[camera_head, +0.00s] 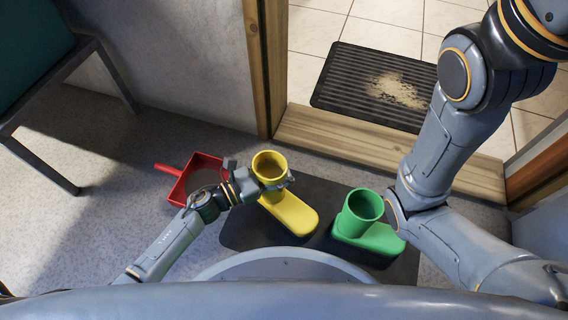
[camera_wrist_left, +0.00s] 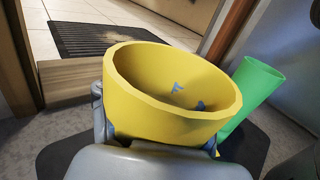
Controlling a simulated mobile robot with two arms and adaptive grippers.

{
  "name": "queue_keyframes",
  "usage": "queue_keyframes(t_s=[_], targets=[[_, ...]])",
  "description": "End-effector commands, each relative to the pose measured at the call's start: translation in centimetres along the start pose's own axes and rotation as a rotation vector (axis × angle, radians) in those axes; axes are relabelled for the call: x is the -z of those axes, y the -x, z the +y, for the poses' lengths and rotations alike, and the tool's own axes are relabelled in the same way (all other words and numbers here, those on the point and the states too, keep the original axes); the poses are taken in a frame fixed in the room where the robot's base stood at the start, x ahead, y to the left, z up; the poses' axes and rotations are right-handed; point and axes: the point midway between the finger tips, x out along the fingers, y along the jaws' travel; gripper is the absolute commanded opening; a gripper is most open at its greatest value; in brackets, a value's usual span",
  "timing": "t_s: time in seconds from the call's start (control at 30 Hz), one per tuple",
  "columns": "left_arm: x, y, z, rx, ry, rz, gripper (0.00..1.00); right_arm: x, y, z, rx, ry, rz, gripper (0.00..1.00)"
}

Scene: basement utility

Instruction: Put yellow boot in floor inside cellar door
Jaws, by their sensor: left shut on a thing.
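The yellow boot (camera_head: 289,212) is upright over the dark mat (camera_head: 240,232), with its toe toward the lower right. I cannot tell whether its sole touches the mat. My left gripper (camera_head: 272,183) is shut on the boot's shaft near its rim. In the left wrist view the boot's round opening (camera_wrist_left: 180,85) fills the middle and hides most of the fingers. The doorway has a wooden sill (camera_head: 350,138), and tiled floor (camera_head: 310,28) lies beyond it. My right arm crosses the right side, and its gripper is out of the picture.
A green boot (camera_head: 372,232) stands on the dark mat to the right. A red dustpan (camera_head: 190,180) lies to the left. A black ribbed doormat (camera_head: 350,85) with a dirt patch lies beyond the sill. A chair (camera_head: 60,65) stands at the left wall.

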Motion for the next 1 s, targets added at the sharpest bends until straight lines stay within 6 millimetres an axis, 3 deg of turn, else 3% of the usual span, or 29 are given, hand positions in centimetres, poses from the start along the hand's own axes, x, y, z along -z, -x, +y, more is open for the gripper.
queue_keyframes(t_s=[0.93,0.97,1.0], targets=[[0.7,-0.1,0.0,0.0,0.001,-0.006,0.0,0.3,1.0,-0.2,0.0,0.0,-0.001,0.9],[0.6,-0.1,0.0,0.0,0.0,-0.006,0.55,0.3,0.9,-0.2,0.0,0.0,-0.001,0.9],[0.6,-0.1,0.0,0.001,0.0,-0.006,0.63,0.2,0.9,-0.2,0.0,0.0,-0.002,0.9]])
